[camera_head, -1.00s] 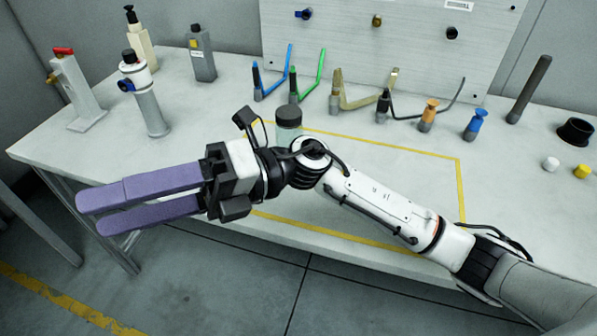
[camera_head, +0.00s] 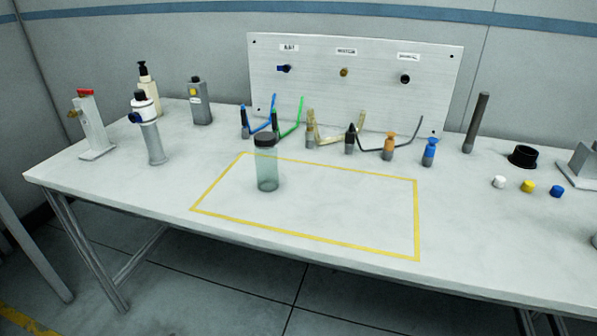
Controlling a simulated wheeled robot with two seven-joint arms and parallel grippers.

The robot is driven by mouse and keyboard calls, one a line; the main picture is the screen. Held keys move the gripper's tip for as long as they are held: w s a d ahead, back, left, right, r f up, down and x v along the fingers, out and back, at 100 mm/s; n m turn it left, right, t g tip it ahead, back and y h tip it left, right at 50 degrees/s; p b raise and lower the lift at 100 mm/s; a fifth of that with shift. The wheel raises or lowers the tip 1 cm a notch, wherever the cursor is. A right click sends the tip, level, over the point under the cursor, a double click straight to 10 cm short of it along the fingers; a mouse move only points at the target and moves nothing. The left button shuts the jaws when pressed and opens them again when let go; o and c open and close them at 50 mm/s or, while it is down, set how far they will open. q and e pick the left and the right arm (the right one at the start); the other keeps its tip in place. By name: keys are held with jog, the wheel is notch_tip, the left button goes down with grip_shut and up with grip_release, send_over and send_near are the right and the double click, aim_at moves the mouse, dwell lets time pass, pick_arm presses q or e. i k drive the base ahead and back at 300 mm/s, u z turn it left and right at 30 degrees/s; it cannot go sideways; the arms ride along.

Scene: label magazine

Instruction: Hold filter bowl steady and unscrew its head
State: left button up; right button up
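A filter-like unit stands upright at the left of the table, with a white head (camera_head: 143,109) bearing a dark blue side port and black top. Its grey cylindrical bowl (camera_head: 154,148) is below, and the head sits on it. A translucent greenish jar (camera_head: 267,176) with a black lid (camera_head: 265,140) stands upright inside the yellow outline. Neither of my grippers is in the head view, and nothing is seen touching these objects.
A grey stand with a red top (camera_head: 93,128), a pump bottle (camera_head: 148,88) and a grey bottle (camera_head: 201,103) stand near the filter unit. Several coloured tools line the back below a panel (camera_head: 350,85). The yellow-outlined area (camera_head: 340,205) is mostly bare.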

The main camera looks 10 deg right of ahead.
aim_at(266, 159)
jog(key=z, duration=1.05)
jog(key=k, duration=0.7)
jog(key=u, duration=0.75)
jog(key=i, duration=0.35)
